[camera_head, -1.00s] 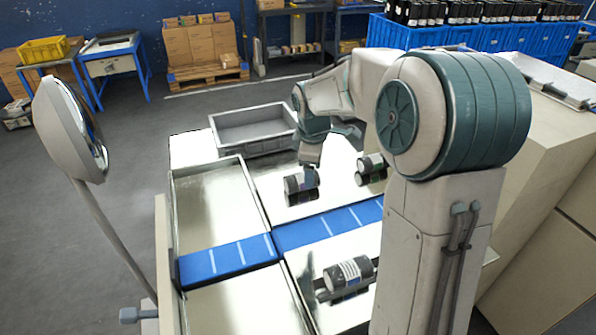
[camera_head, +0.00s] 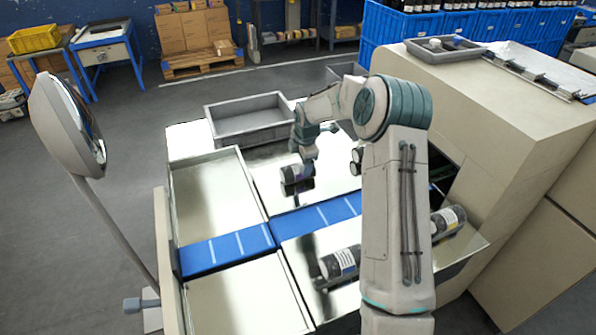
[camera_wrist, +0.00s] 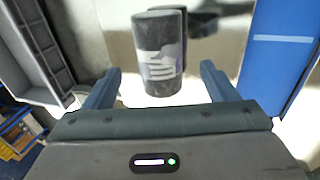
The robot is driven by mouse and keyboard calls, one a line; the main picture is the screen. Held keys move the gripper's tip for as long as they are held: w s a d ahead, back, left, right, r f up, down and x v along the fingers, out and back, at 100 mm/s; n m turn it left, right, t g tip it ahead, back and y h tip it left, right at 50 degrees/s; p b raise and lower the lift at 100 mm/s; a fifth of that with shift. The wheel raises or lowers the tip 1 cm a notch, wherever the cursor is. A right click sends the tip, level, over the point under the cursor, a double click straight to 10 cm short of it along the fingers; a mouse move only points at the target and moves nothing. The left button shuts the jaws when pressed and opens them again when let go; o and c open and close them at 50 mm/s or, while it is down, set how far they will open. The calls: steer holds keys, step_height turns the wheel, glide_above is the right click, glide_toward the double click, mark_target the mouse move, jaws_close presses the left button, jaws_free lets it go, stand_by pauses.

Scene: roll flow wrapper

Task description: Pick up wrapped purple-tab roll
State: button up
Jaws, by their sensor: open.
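A dark wrapped roll (camera_head: 292,180) with a pale label and a bluish-purple patch lies on the shiny metal table, beyond the blue belt. In the wrist view the roll (camera_wrist: 160,60) stands lengthwise in the picture, between and just beyond my finger tips. My gripper (camera_head: 304,168) is open right by this roll; its two fingers (camera_wrist: 160,72) are apart, with nothing held. A purple tab is not clear to make out. Other dark rolls lie near: one at the front (camera_head: 340,263), one on the right (camera_head: 448,220), and one partly hidden behind my arm (camera_head: 357,160).
A blue belt strip (camera_head: 228,254) with white lines crosses the table. Empty metal trays (camera_head: 172,200) lie on the left. A grey bin (camera_head: 213,126) stands behind the table. A round mirror-like disc on a pole (camera_head: 66,122) stands at left. A large beige machine (camera_head: 510,130) fills the right.

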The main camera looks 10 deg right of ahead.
mark_target(298, 167)
steer(key=shift+p+x, duration=1)
steer(key=shift+x, duration=2.3)
steer(key=shift+a, duration=0.2)
steer(key=shift+r, duration=0.1)
steer(key=c, duration=1.3)
